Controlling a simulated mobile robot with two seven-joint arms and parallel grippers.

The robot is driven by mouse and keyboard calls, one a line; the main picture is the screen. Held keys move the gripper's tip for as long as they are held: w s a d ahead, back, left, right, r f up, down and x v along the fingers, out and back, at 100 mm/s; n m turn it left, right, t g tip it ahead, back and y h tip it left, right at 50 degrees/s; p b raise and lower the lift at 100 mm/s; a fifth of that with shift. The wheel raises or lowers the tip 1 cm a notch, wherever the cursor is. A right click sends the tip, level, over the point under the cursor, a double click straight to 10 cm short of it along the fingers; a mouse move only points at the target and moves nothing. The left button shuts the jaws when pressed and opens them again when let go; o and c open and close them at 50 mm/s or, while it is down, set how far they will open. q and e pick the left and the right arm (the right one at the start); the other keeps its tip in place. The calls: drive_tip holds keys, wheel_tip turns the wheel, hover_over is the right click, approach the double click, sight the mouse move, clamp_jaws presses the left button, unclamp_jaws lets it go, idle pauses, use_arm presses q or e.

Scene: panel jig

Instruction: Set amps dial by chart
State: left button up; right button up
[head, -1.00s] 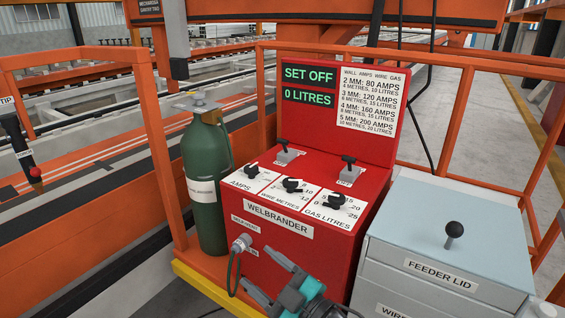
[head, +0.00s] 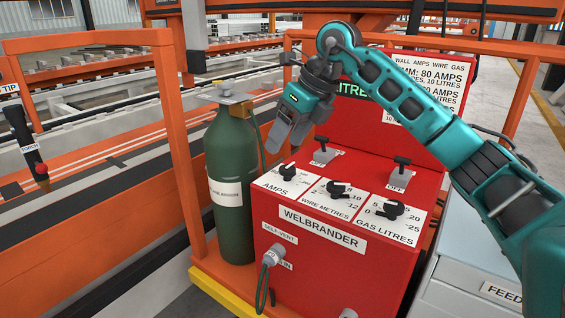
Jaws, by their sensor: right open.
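The red Welbrander machine (head: 322,260) stands in the middle of the head view. Its amps dial (head: 287,171) is a small black knob on the left of the sloped panel. My right gripper (head: 287,140) is open and empty, pointing down just above and behind the amps dial, apart from it. The wire metres dial (head: 338,188) and gas litres dial (head: 391,209) sit to the right. The display (head: 356,93) is mostly hidden. My left gripper is out of view.
Two black-handled switches, the left one (head: 321,150) and the right one marked OFF (head: 401,172), stand behind the dials. A green gas bottle (head: 231,185) is close on the left. Orange rails (head: 180,140) frame the station. A torch (head: 25,145) hangs at far left.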

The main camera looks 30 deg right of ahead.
sight(288, 168)
drive_tip(key=d+r+m+h, duration=0.1)
drive_tip(key=d+r+h, duration=0.1)
drive_tip(key=d, duration=0.3)
drive_tip(key=b+x, duration=0.1)
drive_tip(key=x, duration=1)
drive_tip(key=shift+w+a, duration=0.1)
drive_tip(key=shift+w, duration=0.1)
drive_tip(key=shift+w+f+b, duration=0.25)
drive_tip(key=shift+f+b, duration=0.05)
drive_tip(key=shift+f, duration=0.2)
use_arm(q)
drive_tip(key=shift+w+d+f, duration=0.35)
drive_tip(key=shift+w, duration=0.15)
use_arm(e)
drive_tip(key=shift+c, duration=0.4)
